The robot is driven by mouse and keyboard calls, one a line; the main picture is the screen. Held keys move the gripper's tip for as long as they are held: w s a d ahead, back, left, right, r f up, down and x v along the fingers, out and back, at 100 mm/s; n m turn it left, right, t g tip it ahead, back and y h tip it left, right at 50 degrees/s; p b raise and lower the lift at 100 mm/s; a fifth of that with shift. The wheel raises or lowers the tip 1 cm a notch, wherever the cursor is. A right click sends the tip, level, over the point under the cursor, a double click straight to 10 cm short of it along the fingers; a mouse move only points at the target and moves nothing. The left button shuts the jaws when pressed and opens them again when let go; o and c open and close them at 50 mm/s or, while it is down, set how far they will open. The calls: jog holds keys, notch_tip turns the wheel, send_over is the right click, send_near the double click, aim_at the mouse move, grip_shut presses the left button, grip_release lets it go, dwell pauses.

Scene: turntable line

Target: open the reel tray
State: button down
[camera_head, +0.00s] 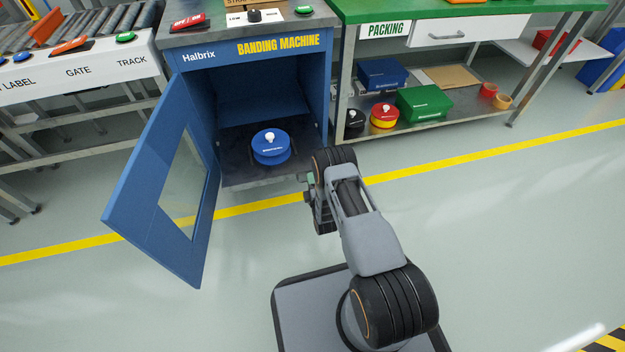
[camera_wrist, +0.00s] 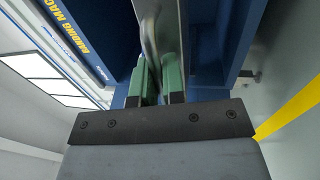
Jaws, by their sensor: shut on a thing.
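The blue banding machine (camera_head: 320,100) stands open at the front, with its windowed door (camera_head: 125,205) swung out to the left. A grey reel tray (camera_head: 235,165) lies low in the opening and bears a blue reel (camera_head: 271,150) with a white knob. My gripper (camera_head: 309,181) is at the right front of the tray, partly hidden by my arm. In the wrist view its green fingers (camera_wrist: 158,78) are closed on a curved grey metal handle (camera_wrist: 150,32) beside a grey panel. How far out the tray stands, I cannot tell.
The packing bench (camera_head: 400,12) stands to the right, with a red-and-yellow reel (camera_head: 383,116) and a green box (camera_head: 423,103) on its lower shelf. A roller line (camera_head: 85,45) stands left. Floor in front of the machine is clear apart from the open door.

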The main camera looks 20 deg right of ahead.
dwell(0.3)
jog(key=c, duration=1.2)
grip_release()
jog(key=shift+c, duration=0.2)
